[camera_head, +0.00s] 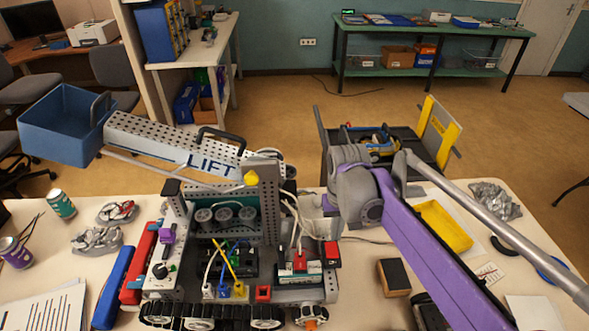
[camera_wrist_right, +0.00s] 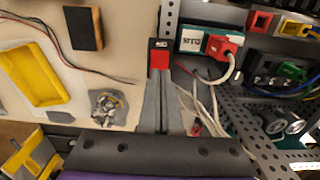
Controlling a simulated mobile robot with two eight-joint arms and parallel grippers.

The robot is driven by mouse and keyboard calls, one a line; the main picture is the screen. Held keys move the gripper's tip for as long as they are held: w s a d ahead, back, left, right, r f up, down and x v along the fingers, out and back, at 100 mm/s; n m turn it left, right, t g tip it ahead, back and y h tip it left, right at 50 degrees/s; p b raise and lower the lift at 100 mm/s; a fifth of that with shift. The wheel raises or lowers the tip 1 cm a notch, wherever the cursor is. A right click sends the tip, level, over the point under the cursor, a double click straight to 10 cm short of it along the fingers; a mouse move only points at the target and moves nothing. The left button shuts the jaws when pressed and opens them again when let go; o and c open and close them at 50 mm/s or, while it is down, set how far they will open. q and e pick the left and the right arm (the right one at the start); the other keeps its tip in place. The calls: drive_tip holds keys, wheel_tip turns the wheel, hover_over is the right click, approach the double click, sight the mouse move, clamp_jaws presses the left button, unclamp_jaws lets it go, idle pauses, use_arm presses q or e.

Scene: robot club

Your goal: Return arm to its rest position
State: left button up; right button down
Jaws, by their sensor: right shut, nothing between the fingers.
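My right arm (camera_head: 420,240), purple and grey, reaches in from the lower right over the table. Its gripper (camera_head: 325,204) is beside the right side of the club robot (camera_head: 230,225), partly hidden by its own wrist. In the right wrist view the grey fingers (camera_wrist_right: 163,100) are together and empty, pointing toward a red switch block (camera_wrist_right: 160,55); contact cannot be told. The red block also shows in the head view (camera_head: 331,252). The club robot's perforated lift arm (camera_head: 160,140), marked LIFT, slants up to the left with a blue bin (camera_head: 62,125) at its end. My left gripper is not in view.
Loose cables (camera_head: 293,215) and the robot's upright post (camera_head: 268,205) stand close to my right gripper. A yellow tray (camera_head: 443,227), a black-and-brown block (camera_head: 394,277) and crumpled silver material (camera_head: 495,201) lie on the right of the table (camera_head: 365,262). A dark cart (camera_head: 410,151) stands behind.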

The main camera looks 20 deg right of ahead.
drive_tip(key=s+a+f+n+t, duration=0.1)
drive_tip(key=s+a+f+t, duration=0.1)
drive_tip(key=s, duration=0.5)
drive_tip(key=s+a+f+n+t, duration=0.1)
drive_tip(key=s+a+f+t, duration=0.2)
drive_tip(key=s, duration=0.5)
drive_tip(key=shift+s+a+f+n, duration=0.15)
drive_tip(key=shift+a+f+n, duration=0.15)
drive_tip(key=shift+a+f, duration=0.5)
drive_tip(key=shift+a+r, duration=0.1)
drive_tip(key=shift+r, duration=0.05)
